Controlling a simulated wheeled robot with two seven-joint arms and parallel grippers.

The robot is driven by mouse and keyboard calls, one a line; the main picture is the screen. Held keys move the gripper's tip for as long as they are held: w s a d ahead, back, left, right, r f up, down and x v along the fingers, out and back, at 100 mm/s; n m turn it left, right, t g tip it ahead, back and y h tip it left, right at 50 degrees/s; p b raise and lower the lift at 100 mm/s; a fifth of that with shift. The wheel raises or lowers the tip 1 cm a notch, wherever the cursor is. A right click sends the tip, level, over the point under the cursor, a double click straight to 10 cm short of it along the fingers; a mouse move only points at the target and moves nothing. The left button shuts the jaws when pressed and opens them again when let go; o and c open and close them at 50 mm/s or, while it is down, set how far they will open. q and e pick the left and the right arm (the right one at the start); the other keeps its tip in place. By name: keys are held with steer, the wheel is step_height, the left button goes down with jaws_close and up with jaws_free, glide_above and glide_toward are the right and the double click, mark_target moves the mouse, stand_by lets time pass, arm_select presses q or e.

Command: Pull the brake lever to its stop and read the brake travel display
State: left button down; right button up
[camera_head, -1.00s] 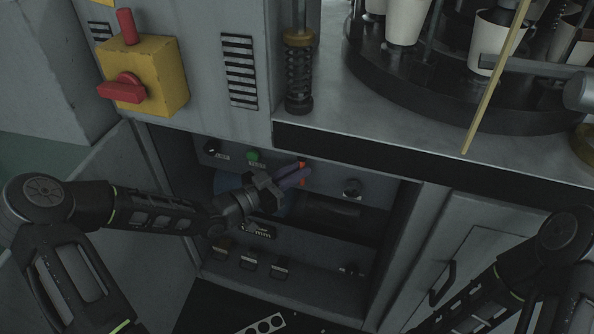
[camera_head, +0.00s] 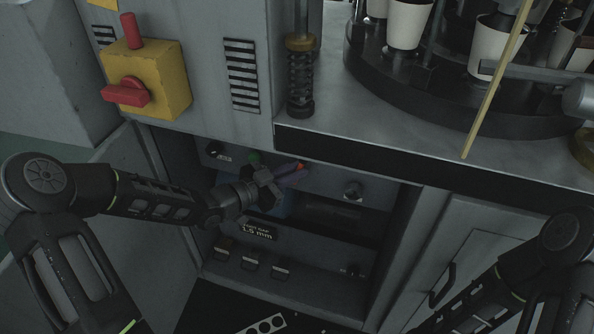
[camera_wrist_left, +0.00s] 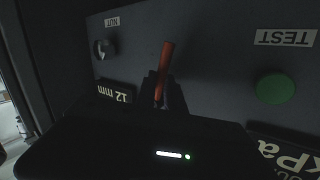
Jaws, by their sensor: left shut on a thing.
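The brake lever (camera_head: 301,166) is a red-orange bar in the open recess of the machine, mostly covered by my gripper in the head view. In the left wrist view, the lever (camera_wrist_left: 166,58) stands up between dark fingers. My left gripper (camera_head: 285,173) is shut on it. A small lit display (camera_head: 256,231) sits below the gripper and seems to read 1.5 mm; its upper line is too small to read. In the left wrist view, an upside-down display (camera_wrist_left: 115,92) reads 12 mm. My right gripper is out of view; only right arm links show.
A green button (camera_wrist_left: 275,88) marked TEST and a NUT knob (camera_wrist_left: 103,49) flank the lever. A partly cut-off kPa display (camera_wrist_left: 285,150) is near the button. The counter edge (camera_head: 400,165) overhangs the recess. A yellow box with a red switch (camera_head: 150,80) is above left.

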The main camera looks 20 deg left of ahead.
arm_select(q)
steer(key=shift+a+r+m+g+y, duration=0.25)
steer(key=shift+m+y, duration=0.1)
steer(key=shift+m, duration=0.15)
steer(key=shift+a+r+m+g+y, duration=0.15)
steer(key=shift+m+g+y, duration=0.15)
steer(key=shift+m, duration=0.2)
steer(key=m+y+b, duration=0.1)
steer(key=r+m+y+b, duration=0.1)
steer(key=b, duration=0.1)
steer(key=a+m+y+b, duration=0.1)
steer(key=shift+w+a+r+m+g+y+b, duration=0.1)
steer(key=shift+w+r+m+g+y+b, duration=0.05)
steer(key=shift+r+m+g+y+b, duration=0.2)
steer(key=shift+r, duration=0.1)
steer(key=c, duration=1.4)
jaws_free()
steer(key=shift+c, duration=0.2)
